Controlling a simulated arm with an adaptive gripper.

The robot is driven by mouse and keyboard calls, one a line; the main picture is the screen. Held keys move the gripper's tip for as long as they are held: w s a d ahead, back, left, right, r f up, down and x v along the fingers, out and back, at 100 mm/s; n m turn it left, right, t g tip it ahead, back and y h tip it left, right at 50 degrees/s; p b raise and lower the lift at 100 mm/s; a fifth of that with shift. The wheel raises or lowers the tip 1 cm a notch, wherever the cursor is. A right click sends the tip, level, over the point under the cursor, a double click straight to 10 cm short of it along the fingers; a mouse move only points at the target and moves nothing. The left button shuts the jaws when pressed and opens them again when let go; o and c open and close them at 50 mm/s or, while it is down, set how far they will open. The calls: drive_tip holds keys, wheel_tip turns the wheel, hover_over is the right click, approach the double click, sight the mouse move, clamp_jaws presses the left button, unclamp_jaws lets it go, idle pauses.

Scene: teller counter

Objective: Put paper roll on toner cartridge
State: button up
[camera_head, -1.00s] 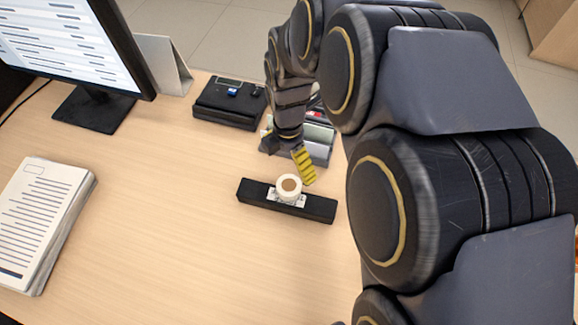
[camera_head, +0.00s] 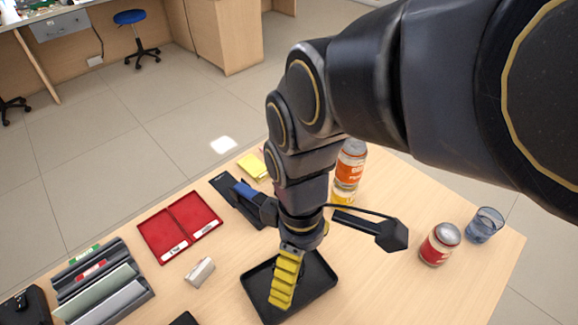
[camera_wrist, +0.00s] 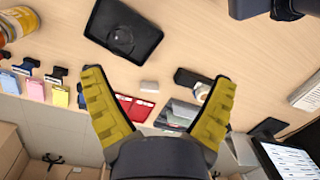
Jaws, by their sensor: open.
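My gripper (camera_head: 284,280) hangs over a black tray; one yellow finger shows clearly there. In the wrist view both yellow fingers of my gripper (camera_wrist: 158,78) are spread wide with nothing between them. The black toner cartridge (camera_wrist: 187,77) lies on the desk in the wrist view, near the right finger. The small white paper roll (camera_wrist: 203,91) shows at it, partly behind that finger, so their exact contact is unclear here. In the head view only a dark corner of what seems to be the cartridge (camera_head: 185,319) shows at the bottom edge; the roll is outside that view.
The black tray (camera_head: 318,285) is below my gripper. A white block (camera_head: 200,271), an open red case (camera_head: 180,228) and a grey organizer (camera_head: 103,287) stand left.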

drive_tip(key=s+d+r+m, duration=0.1)
drive_tip(key=s+d+m, duration=0.7)
drive_tip(key=m, duration=0.4)
drive_tip(key=shift+d+r+m+g+y, duration=0.15)
drive_tip(key=shift+d+m+g+y, duration=0.15)
drive_tip(key=shift+d+m+g, duration=0.15)
